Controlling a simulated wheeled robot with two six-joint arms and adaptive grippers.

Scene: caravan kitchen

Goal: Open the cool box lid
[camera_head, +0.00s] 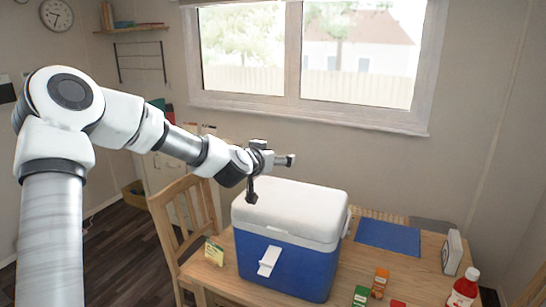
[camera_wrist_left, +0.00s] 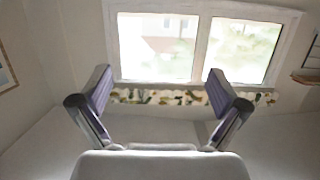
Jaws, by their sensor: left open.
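The cool box (camera_head: 285,265) is a blue box with a thick white lid (camera_head: 292,208), standing on the wooden table. The lid is down and looks shut. A white latch (camera_head: 269,261) is on its front face. My left gripper (camera_head: 272,178) is above the lid's back left part, with its fingers spread apart and nothing between them. Its open fingers also show in the left wrist view (camera_wrist_left: 158,72), pointing toward the window side. I cannot tell from the head view whether a finger touches the lid. My right gripper is not in view.
The wooden table (camera_head: 340,291) also holds a blue mat (camera_head: 388,238), a red bottle (camera_head: 464,288), small orange (camera_head: 380,283) and green (camera_head: 361,296) containers, and a small card (camera_head: 214,252). A wooden chair (camera_head: 169,220) stands at the left. The window (camera_head: 305,100) is behind.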

